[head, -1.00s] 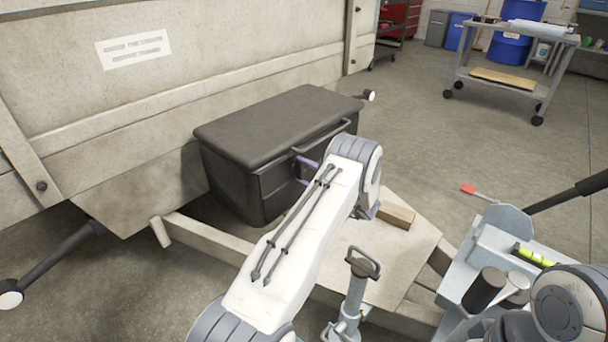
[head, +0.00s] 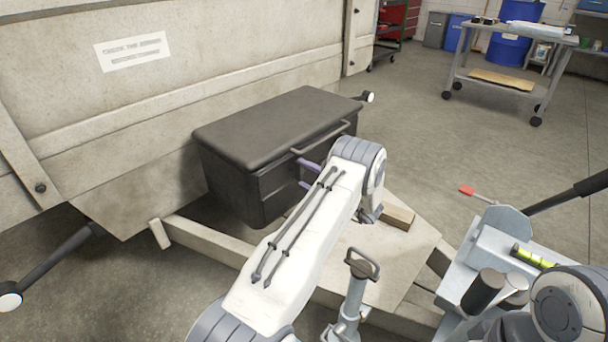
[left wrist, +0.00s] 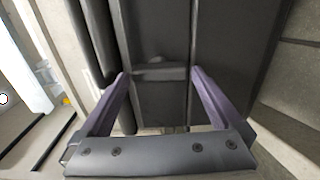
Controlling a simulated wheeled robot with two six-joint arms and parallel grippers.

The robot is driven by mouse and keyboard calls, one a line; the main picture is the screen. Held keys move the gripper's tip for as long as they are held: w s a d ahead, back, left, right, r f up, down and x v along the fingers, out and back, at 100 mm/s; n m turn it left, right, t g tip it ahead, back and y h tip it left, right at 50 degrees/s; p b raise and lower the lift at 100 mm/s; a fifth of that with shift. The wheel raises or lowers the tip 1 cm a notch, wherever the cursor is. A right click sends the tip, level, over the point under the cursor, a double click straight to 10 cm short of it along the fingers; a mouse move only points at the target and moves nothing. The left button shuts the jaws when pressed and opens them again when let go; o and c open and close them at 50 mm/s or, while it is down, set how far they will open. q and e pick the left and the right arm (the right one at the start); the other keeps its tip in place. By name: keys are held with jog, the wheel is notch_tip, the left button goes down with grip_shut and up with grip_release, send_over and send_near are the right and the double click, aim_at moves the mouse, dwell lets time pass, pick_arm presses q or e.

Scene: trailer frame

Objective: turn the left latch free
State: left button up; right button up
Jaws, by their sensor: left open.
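A dark box (head: 235,190) with a lid and a carrying handle (head: 325,137) stands on the trailer frame. My left gripper (head: 304,174) is at the box's front face, largely hidden behind my own arm in the head view. In the left wrist view, its two purple fingers (left wrist: 160,74) are open and apart, one to each side of a dark latch-like piece (left wrist: 160,72) on the box front. I cannot tell whether either finger touches it. The latch is hidden in the head view. My right gripper is not in view.
A wooden block (head: 398,216) lies on the frame plate (head: 385,260) right of my left arm. A jack with a loop handle (head: 362,265) stands in front. The trailer wall (head: 150,110) rises behind the box. A cart (head: 500,75) stands far back on open floor.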

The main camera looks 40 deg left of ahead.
pick_arm(q)
jog(key=d+p, duration=0.1)
jog(key=d, duration=0.8)
jog(key=shift+s+d+p, duration=0.2)
jog(key=shift+s+p, duration=0.15)
jog(key=shift+s, duration=0.05)
